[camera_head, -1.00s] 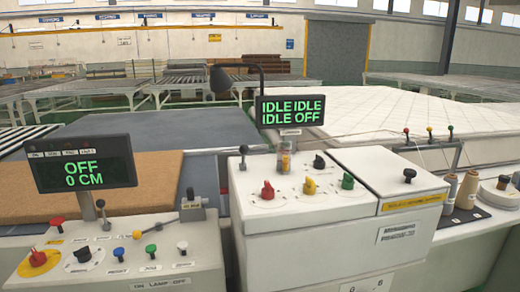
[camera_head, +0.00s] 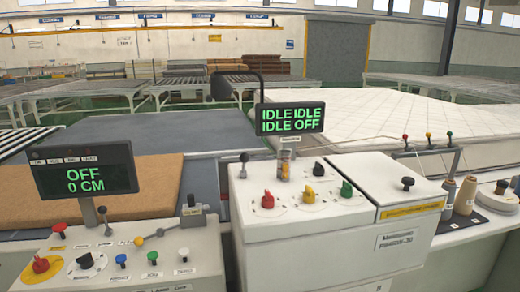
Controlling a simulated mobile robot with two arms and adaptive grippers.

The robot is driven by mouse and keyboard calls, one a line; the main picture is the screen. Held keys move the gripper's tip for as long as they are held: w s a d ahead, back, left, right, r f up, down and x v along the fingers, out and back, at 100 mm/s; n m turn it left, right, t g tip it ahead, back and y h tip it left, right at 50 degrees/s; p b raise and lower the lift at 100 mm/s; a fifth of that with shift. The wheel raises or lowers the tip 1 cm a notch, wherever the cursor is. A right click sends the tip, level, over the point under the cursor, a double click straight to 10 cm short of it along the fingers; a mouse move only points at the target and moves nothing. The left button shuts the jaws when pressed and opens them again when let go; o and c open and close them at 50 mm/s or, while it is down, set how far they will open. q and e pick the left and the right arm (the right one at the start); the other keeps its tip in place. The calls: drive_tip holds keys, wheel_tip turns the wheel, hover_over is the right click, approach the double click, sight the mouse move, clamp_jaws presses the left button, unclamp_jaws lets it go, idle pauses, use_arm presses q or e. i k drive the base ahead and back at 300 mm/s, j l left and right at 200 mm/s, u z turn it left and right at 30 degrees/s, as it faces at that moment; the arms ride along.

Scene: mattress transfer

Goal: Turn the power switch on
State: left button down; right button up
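The left control panel (camera_head: 60,246) carries a red knob on a yellow disc (camera_head: 40,265), a black rotary knob on a white plate (camera_head: 85,261), and several coloured buttons. Its left display (camera_head: 85,170) reads OFF and 0 CM. The right control panel (camera_head: 300,226) carries a red knob (camera_head: 268,200), a yellow knob (camera_head: 309,195), a green knob (camera_head: 346,189) and a black knob (camera_head: 319,168). Its display (camera_head: 290,118) reads IDLE IDLE, IDLE OFF. The labels are too blurred to tell which control is the power switch. Neither gripper is in view.
A large white quilted mattress (camera_head: 380,112) lies behind the right panel. A brown board (camera_head: 110,185) and a grey surface (camera_head: 130,132) lie behind the left panel. Thread cones (camera_head: 466,193) stand at the right. Roller tables (camera_head: 60,88) stand farther back.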

sight(41, 266)
drive_tip(key=u, duration=0.45)
drive_tip(key=j+u, duration=0.15)
drive_tip(key=u, duration=0.8)
